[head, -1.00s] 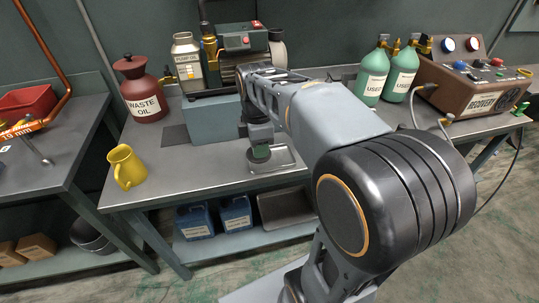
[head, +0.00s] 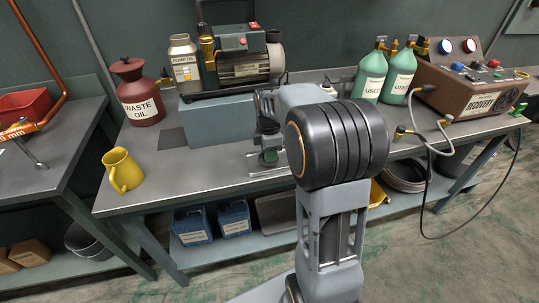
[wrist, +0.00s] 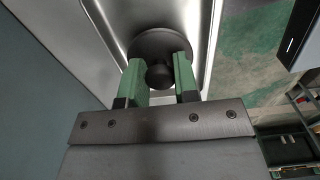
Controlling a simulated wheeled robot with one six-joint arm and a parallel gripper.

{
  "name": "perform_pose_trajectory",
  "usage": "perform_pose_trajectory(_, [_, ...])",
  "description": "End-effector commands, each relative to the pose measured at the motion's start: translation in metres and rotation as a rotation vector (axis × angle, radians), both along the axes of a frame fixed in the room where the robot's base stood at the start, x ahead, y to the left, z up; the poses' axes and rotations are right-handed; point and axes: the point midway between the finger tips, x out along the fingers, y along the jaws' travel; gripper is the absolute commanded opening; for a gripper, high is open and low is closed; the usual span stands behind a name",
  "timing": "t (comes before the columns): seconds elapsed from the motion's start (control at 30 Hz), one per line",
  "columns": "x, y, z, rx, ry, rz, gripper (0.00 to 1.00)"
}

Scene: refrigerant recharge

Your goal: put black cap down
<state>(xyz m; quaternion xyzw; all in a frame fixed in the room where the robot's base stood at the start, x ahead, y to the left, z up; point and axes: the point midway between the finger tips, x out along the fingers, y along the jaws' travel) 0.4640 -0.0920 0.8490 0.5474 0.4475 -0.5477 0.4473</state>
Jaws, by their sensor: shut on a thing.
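The black cap (wrist: 160,45) is a round dark disc with a knob, seen in the wrist view between the green fingertips of my gripper (wrist: 159,78). My gripper is shut on its knob. The cap is over the shallow metal tray (wrist: 115,18); I cannot tell whether it touches the tray floor. In the head view my gripper (head: 268,157) is low at the tray (head: 254,172) near the bench's front edge, and my arm hides the tray's right part.
Behind stands a pump (head: 245,65) on a grey-blue block (head: 215,122). A yellow jug (head: 123,170) and a red waste oil can (head: 138,95) are to the left. Green bottles (head: 370,78) and a recovery unit (head: 462,90) are to the right. Bare bench lies between jug and tray.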

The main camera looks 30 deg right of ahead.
Motion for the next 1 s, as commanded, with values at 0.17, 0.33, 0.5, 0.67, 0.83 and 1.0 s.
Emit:
perform_pose_trajectory(0.17, [0.0001,0.0003,-0.0107,0.0,-0.001,0.0,0.06])
perform_pose_trajectory(0.33, [0.0,0.0004,-0.0104,0.0,-0.001,0.0,0.06])
perform_pose_trajectory(0.5, [-0.0002,0.0005,-0.0138,0.0,0.0,0.0,0.3])
perform_pose_trajectory(0.67, [-0.0002,0.0005,-0.0132,0.0,0.0,0.0,0.46])
perform_pose_trajectory(0.83, [-0.0002,0.0005,-0.0131,0.0,0.0,0.001,0.54])
perform_pose_trajectory(1.0, [-0.0001,0.0005,-0.0116,0.0,-0.001,0.001,0.54])
